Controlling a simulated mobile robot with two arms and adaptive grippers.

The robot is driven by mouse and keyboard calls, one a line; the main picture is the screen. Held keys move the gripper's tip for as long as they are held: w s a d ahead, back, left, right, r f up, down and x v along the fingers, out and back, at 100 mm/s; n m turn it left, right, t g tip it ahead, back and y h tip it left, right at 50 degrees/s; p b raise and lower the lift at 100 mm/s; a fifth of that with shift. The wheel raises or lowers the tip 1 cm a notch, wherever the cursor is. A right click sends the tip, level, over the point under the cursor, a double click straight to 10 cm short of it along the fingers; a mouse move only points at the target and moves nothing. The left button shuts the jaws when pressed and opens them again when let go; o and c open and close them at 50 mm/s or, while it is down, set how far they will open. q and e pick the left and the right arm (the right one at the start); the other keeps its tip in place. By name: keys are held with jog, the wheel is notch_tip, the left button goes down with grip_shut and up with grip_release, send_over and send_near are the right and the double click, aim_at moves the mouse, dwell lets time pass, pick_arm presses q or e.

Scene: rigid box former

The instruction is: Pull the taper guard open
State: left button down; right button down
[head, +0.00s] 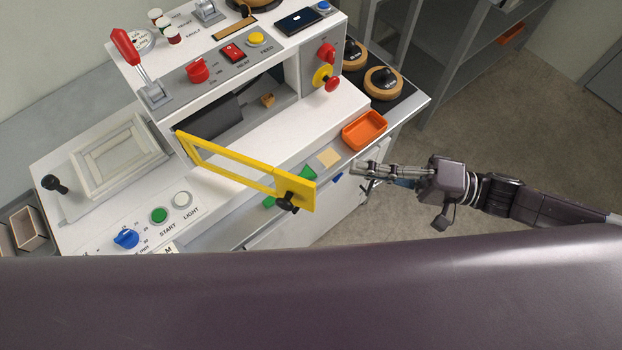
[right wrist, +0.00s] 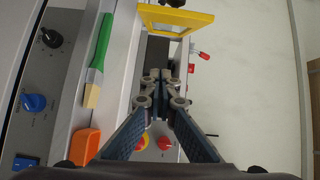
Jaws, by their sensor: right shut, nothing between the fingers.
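The taper guard (head: 300,195) is a yellow frame with a clear window. It stands swung out at an angle from the machine's opening (head: 265,90), which shows uncovered behind it. A black knob (head: 288,203) sits near its free end. In the right wrist view part of the yellow guard (right wrist: 178,14) shows at the top, beyond my fingertips. My right gripper (head: 358,168) is shut and empty, to the right of the guard's free end and apart from it. Its closed fingers also show in the right wrist view (right wrist: 160,76). My left gripper is not in view.
An orange tray (head: 364,130) stands on the machine's ledge near my right gripper. A green-handled brush (right wrist: 100,55) lies along the ledge. Red and yellow controls (head: 326,78) stick out beside the opening. Open floor (head: 500,130) lies to the right.

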jog(key=shift+g, duration=0.5)
jog(key=shift+s+a+r+p, duration=0.1)
jog(key=shift+s+a+p, duration=0.5)
jog(key=shift+a, duration=1.1)
jog(key=shift+s+a+r+p, duration=0.1)
jog(key=shift+s+a+p, duration=0.25)
jog(key=shift+a+p, duration=0.9)
jog(key=shift+s+a+r+p, duration=0.1)
jog(key=shift+s+a+p, duration=0.25)
jog(key=shift+a, duration=1.8)
jog(key=shift+s, duration=0.1)
